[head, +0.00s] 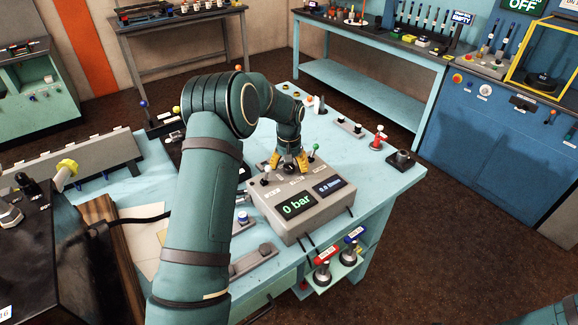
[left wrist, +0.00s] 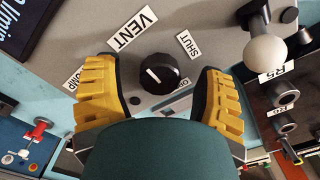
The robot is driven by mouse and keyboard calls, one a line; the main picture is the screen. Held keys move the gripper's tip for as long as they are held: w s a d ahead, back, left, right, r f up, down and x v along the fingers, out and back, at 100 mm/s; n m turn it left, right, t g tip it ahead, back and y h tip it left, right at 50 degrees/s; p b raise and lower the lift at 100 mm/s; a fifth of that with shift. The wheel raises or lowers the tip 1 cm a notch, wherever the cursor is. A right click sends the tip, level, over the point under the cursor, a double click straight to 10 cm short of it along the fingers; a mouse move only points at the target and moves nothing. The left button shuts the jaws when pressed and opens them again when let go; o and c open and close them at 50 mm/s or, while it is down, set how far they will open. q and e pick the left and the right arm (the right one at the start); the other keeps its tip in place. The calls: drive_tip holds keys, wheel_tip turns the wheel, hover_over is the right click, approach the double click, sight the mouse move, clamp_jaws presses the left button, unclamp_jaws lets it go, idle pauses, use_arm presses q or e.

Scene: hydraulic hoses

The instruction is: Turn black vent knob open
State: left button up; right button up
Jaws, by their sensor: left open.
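The black vent knob (left wrist: 158,73) sits on the grey control box (head: 300,212) beside the VENT label (left wrist: 135,29). My left gripper (left wrist: 160,90) is open, its yellow fingers on either side of the knob, with visible gaps. The knob's short white mark lies on its left side in the left wrist view. The SHUT label (left wrist: 188,44) is at the knob's upper right; another label at its lower right is partly hidden by a finger. In the head view my left gripper (head: 289,160) points down at the box top. My right gripper is not in view.
The box display (head: 297,205) reads 0 bar. A white ball-topped lever (left wrist: 266,48) stands close to the right finger in the left wrist view. A green-topped lever (head: 314,148) stands beside the gripper. Red and blue labelled fittings (head: 324,255) are at the table's front.

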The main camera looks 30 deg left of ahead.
sight(289, 166)
use_arm(q)
drive_tip(key=shift+r, duration=0.1)
wheel_tip(289, 166, up, 12)
idle(0.5)
idle(0.4)
